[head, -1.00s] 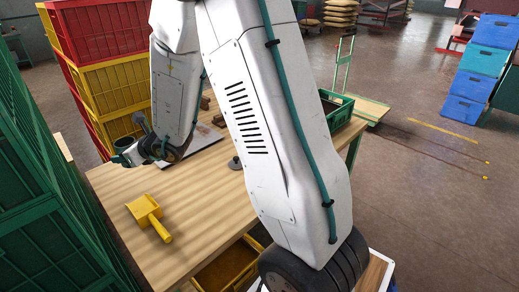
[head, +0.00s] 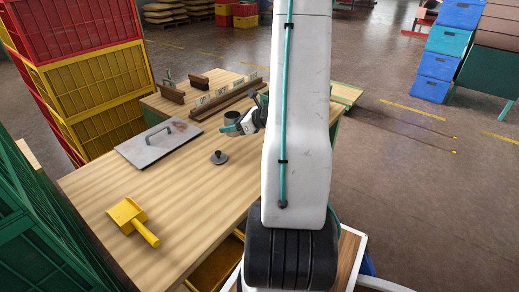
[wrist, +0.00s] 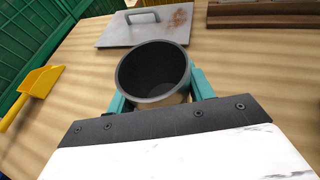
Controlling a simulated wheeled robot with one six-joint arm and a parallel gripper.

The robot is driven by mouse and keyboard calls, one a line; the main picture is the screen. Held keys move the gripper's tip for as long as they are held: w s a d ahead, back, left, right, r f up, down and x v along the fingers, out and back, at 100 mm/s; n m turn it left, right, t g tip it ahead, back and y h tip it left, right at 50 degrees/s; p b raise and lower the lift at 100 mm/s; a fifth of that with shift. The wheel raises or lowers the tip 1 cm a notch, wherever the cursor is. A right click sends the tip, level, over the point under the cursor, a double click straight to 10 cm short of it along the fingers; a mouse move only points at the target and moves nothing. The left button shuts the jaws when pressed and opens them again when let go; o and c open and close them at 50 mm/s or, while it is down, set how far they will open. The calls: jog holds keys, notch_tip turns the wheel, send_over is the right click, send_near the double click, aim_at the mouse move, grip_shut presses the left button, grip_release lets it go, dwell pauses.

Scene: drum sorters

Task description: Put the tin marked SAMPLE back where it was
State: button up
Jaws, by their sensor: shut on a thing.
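My gripper (wrist: 155,100) is shut on a dark grey, open-topped tin (wrist: 152,70), with a teal finger on each side of it. The tin's inside looks empty, and no marking can be read on the part that shows. In the head view my gripper (head: 241,125) holds the tin (head: 232,117) over the right part of the wooden table (head: 185,190). I cannot tell how high its base is.
A grey plate with a handle and a rusty stain (head: 150,150) lies left of the gripper. Brown wooden rails and a labelled strip (head: 228,95) are behind. A yellow scoop (head: 128,213) lies front left. Stacked crates (head: 95,90) stand along the left. The table's middle is clear.

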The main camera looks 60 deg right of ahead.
jog(key=s+d+f, duration=0.1)
jog(key=s+d, duration=0.2)
jog(key=s, duration=0.8)
jog(key=s+d+f, duration=0.2)
jog(key=s+d, duration=0.1)
jog(key=s, duration=0.9)
jog(key=shift+m+h, duration=0.3)
jog(key=shift+h, duration=0.1)
jog(key=w, duration=0.5)
jog(key=w+f, duration=0.1)
jog(key=w, duration=1)
jog(key=shift+a+f, duration=0.1)
jog(key=shift+f, duration=1.85)
jog(key=shift+f, duration=0.15)
jog(key=o, duration=1)
